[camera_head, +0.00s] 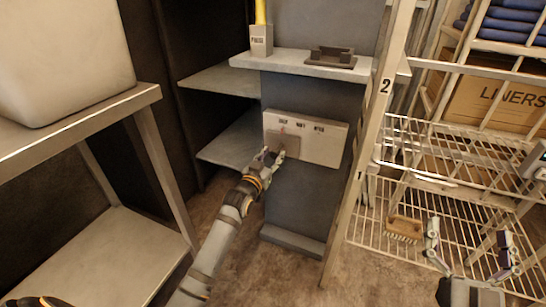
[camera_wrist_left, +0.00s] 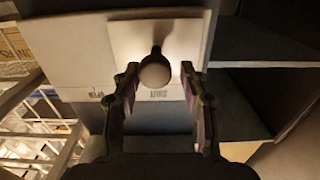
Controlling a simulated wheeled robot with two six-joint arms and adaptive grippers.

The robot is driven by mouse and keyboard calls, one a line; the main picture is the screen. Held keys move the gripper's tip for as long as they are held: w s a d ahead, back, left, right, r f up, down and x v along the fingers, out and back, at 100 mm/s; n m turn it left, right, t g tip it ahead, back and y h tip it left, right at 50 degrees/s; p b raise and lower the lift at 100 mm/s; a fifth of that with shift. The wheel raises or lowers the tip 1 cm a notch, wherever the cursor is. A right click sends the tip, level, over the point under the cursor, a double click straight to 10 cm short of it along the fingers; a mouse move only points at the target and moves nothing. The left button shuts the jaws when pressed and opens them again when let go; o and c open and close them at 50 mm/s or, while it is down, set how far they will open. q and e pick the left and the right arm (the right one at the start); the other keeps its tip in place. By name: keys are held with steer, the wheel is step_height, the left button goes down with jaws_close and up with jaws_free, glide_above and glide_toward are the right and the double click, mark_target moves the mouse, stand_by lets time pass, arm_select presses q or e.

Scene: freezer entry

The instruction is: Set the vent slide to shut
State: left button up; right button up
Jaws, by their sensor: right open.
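The vent panel (camera_head: 322,143) is a pale plate on the dark grey column, with a row of three small labels too small to read surely. A greyish slide plate (camera_head: 290,142) sits at its left part; it also shows in the left wrist view (camera_wrist_left: 188,36). A round knob (camera_wrist_left: 155,72) stands out from the slide. My left gripper (camera_head: 272,154) is at the slide; in the left wrist view its open fingers (camera_wrist_left: 158,75) stand either side of the knob, with gaps visible. My right gripper (camera_head: 468,232) is open and empty at lower right.
A shelf (camera_head: 290,62) above the panel holds a grey holder (camera_head: 261,41) and a dark tray (camera_head: 332,57). A wire rack (camera_head: 440,130) with a brush (camera_head: 405,227) and a liners box stands right. A bench (camera_head: 80,120) with a white bin stands left.

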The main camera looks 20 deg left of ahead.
arm_select(q)
steer(key=shift+o, duration=0.5)
steer(key=shift+a, duration=0.1)
steer(key=shift+s, duration=0.3)
steer(key=s, duration=1.1)
steer(key=shift+s, duration=0.25)
steer(key=shift+a, duration=0.1)
